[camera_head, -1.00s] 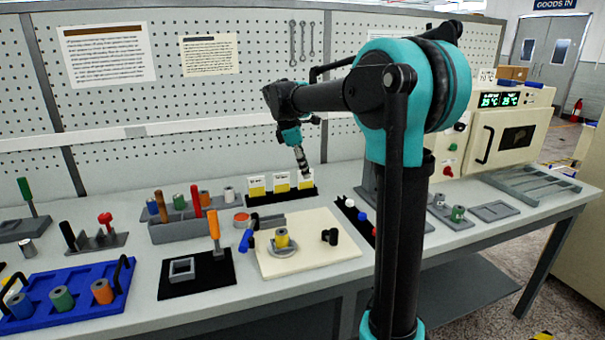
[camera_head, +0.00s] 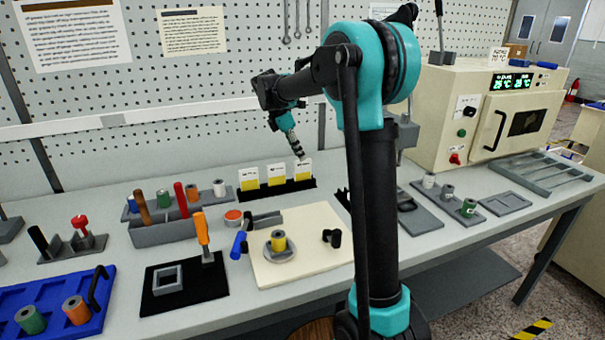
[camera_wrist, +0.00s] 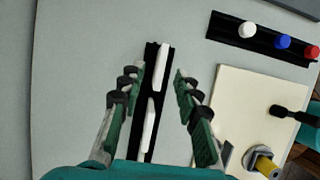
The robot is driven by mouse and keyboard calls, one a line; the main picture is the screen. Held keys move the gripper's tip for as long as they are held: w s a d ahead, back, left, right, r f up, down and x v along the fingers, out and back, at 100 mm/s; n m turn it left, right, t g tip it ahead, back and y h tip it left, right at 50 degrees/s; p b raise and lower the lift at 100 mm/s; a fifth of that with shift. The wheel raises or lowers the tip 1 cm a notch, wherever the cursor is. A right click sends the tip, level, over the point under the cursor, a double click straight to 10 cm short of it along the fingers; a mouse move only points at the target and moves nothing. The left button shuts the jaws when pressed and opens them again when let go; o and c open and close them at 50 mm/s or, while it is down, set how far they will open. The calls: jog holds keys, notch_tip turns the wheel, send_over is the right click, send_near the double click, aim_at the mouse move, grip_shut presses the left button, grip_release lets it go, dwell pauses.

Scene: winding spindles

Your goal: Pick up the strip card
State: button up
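Three strip cards, white above and yellow below, stand in a row in a black holder (camera_head: 290,187) at the back of the bench: a left card (camera_head: 249,180), a middle card (camera_head: 277,176) and a right card (camera_head: 302,169). My gripper (camera_head: 299,154) points down at the right card's top edge. In the wrist view my gripper (camera_wrist: 157,76) is open, its fingers on either side of the black holder (camera_wrist: 150,48). Two white card tops show between them, one farther (camera_wrist: 161,66) and one nearer (camera_wrist: 149,122). I cannot tell whether the fingers touch a card.
A cream board (camera_head: 300,262) with a yellow spindle (camera_head: 278,241) lies in front of the holder. A grey rack (camera_head: 160,233) of tools stands to the left. In the wrist view a black rail (camera_wrist: 225,27) with white, blue and red caps lies at the upper right.

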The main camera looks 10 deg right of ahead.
aim_at(311, 178)
jog(key=x, duration=0.8)
jog(key=shift+d+f, duration=0.1)
grip_shut()
